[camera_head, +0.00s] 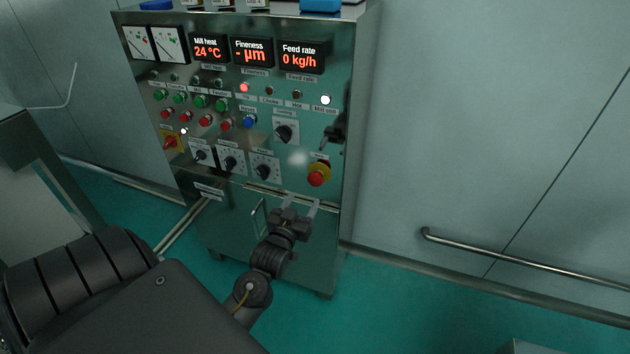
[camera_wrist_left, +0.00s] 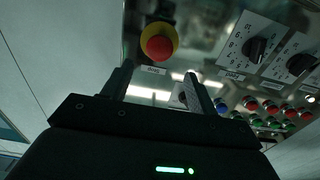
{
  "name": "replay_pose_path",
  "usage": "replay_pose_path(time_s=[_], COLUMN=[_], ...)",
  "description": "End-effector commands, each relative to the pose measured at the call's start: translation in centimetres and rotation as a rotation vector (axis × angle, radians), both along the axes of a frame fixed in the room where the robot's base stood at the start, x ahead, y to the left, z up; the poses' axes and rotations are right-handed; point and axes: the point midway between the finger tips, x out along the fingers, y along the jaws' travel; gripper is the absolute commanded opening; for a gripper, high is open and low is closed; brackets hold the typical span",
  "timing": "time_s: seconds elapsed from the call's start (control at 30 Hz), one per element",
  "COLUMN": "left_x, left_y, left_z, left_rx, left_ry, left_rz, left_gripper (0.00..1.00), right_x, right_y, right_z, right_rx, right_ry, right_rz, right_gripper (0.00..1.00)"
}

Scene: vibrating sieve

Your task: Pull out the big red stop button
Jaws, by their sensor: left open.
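The big red stop button (camera_head: 316,179) sits on a yellow collar at the lower right of the metal control cabinet's panel. In the left wrist view the red button (camera_wrist_left: 158,47) is beyond the fingers, near the top of the picture. My left gripper (camera_head: 304,202) is open and empty, just below the button in the head view. Its two fingers (camera_wrist_left: 158,82) point towards the panel, and they look apart from the button. My right gripper is in neither view.
The panel carries black selector knobs (camera_head: 264,171), several small push buttons (camera_head: 221,104), a keyswitch (camera_head: 334,133) and lit displays (camera_head: 301,55). A yellow-and-red switch (camera_head: 170,142) is at the left. A metal rail (camera_head: 520,262) runs along the wall at right.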

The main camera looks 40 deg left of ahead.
Motion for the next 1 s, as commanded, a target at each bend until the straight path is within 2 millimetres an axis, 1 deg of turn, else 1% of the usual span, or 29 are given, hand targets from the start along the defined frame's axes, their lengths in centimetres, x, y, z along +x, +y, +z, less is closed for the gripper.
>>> replay_pose_path(time_s=[0.13, 0.23, 0.6, 0.7, 0.83, 1.0], left_x=[0.3, 1.3, 7.6, 8.8, 9.8, 10.2], left_y=[0.1, 0.4, 2.6, 3.0, 3.4, 3.5], left_z=[0.2, 0.2, 0.2, 0.1, 0.1, 0.0], left_rx=[0.000, 0.001, 0.001, 0.000, 0.000, 0.000], left_ry=[-0.003, -0.002, -0.002, 0.000, 0.000, 0.000], left_rz=[0.000, 0.000, -0.001, -0.001, -0.001, -0.001], left_gripper=[0.59, 0.59, 0.59, 0.59, 0.59, 0.59], right_x=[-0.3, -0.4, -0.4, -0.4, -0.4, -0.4], right_y=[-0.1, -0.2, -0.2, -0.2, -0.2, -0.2], right_z=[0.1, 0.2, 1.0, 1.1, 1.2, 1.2], right_rx=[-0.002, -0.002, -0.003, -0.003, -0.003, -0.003], right_ry=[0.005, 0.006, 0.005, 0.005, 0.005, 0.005], right_rz=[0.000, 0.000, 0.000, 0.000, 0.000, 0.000], right_gripper=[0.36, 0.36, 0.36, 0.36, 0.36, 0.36])
